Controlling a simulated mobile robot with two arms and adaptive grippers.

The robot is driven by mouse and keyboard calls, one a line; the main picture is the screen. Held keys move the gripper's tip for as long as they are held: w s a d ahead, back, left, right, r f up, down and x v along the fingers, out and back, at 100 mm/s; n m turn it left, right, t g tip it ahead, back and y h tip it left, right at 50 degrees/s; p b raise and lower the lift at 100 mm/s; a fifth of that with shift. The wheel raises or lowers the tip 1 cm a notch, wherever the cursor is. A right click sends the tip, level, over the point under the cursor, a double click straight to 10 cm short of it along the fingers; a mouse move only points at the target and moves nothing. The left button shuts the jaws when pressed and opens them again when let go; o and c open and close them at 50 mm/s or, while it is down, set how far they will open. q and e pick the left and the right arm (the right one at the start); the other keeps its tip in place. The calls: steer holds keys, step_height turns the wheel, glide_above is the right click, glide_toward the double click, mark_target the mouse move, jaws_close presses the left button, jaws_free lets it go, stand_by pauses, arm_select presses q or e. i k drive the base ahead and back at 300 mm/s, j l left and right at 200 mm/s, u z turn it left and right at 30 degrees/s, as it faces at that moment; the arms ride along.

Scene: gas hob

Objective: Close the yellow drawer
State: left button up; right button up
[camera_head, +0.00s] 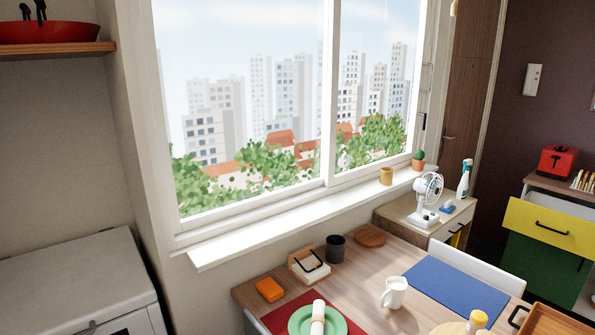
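The yellow drawer (550,228) is at the right edge of the head view, in a cabinet above a green front (543,268). It stands pulled out: its front sits forward of the cabinet, and part of its pale inside shows behind the front's top edge. A dark bar handle (552,228) is on the yellow front. The drawer's right end is cut off by the picture edge. Neither of my grippers is in view.
A wooden table (350,285) with a white mug (394,292), a blue mat (455,293) and a wooden tray (556,322) fills the lower middle. A white chair (478,268) stands behind it. A low cabinet (395,215) holds a fan (428,192). Dark floor shows left of the drawer.

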mark_target(570, 226)
steer(key=z, duration=2.2)
